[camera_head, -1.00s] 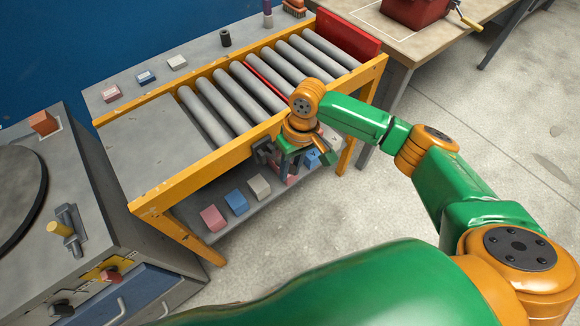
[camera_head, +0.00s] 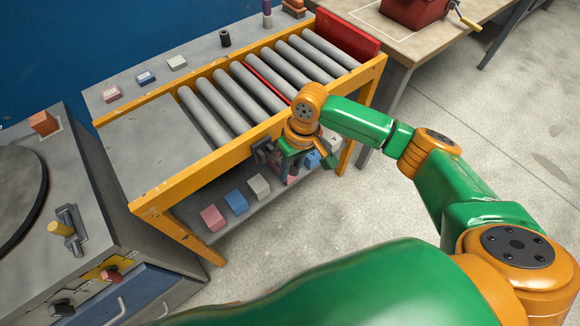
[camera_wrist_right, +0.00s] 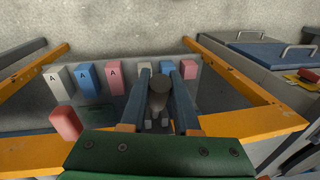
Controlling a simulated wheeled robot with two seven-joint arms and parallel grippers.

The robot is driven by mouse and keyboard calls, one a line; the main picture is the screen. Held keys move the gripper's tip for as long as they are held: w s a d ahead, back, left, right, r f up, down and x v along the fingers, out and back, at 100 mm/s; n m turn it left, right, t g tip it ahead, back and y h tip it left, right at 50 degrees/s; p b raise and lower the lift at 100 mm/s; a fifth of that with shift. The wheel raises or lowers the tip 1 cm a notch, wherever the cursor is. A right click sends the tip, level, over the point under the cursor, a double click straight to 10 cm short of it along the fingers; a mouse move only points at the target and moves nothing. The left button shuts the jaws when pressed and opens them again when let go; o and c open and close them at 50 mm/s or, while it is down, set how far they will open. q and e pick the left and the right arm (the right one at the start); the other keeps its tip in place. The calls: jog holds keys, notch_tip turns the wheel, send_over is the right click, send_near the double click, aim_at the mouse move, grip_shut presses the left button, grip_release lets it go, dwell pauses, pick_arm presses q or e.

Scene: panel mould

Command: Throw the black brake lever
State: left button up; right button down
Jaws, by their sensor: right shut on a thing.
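The black brake lever sits at the front rail of the roller conveyor; its dark mount (camera_head: 262,152) shows just left of my right gripper in the head view. My right gripper (camera_head: 290,168) points down in front of the rail, partly hidden by its own wrist. In the right wrist view, the two fingers of my right gripper (camera_wrist_right: 159,103) stand on either side of the lever's dark rounded knob (camera_wrist_right: 158,88) and are shut on it. The lever's lower part is mostly hidden between the fingers. My left gripper is not in view.
The yellow conveyor frame (camera_head: 195,180) has a lower shelf (camera_head: 215,245) with several pink, blue and white blocks close to my gripper. A grey cabinet (camera_head: 95,190) stands at the left, a workbench (camera_head: 420,45) at the back right. The floor (camera_head: 480,130) at the right is clear.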

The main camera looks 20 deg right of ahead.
jog(key=shift+s+d+f+t+p, duration=0.1)
jog(key=shift+s+f+t+p, duration=0.1)
jog(key=shift+f+t+p, duration=0.25)
notch_tip(320, 180, down, 11)
jog(key=n+t+y+b, duration=0.1)
jog(key=t+y+b, duration=0.3)
jog(key=t+b, duration=0.4)
jog(key=shift+w+a+t+b, duration=0.2)
jog(key=shift+w+t+b, duration=0.25)
jog(key=shift+t, duration=0.5)
jog(key=shift+r, duration=0.15)
jog(key=c, duration=0.7)
grip_release()
jog(key=shift+w, duration=0.1)
jog(key=shift+o, duration=0.2)
